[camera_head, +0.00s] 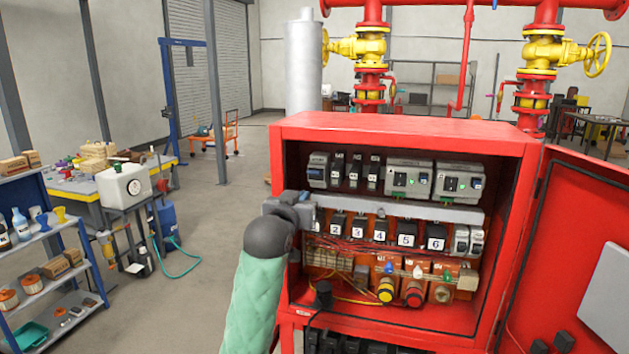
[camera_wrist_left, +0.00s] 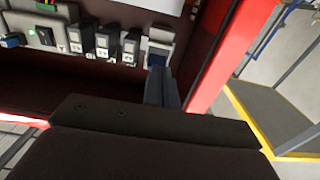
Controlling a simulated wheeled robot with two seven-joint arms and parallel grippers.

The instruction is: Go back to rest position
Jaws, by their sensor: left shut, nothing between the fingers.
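My left arm, in a green sleeve with a dark joint, comes up in front of the left side of the open red cabinet (camera_head: 405,130). My left gripper (camera_head: 312,216) is at the cabinet's left edge, beside the row of numbered modules (camera_head: 380,231). In the left wrist view, the left gripper (camera_wrist_left: 160,76) has its fingers together with nothing between them. Its tips overlap a grey and blue module (camera_wrist_left: 161,49) at the end of a row; I cannot tell whether they touch. My right gripper is not in view.
The cabinet door (camera_head: 585,240) stands open at the right. Wires and coloured knobs (camera_head: 413,293) fill the lower shelf. A blue shelf rack (camera_head: 55,255) and a workbench (camera_head: 85,185) stand at the left.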

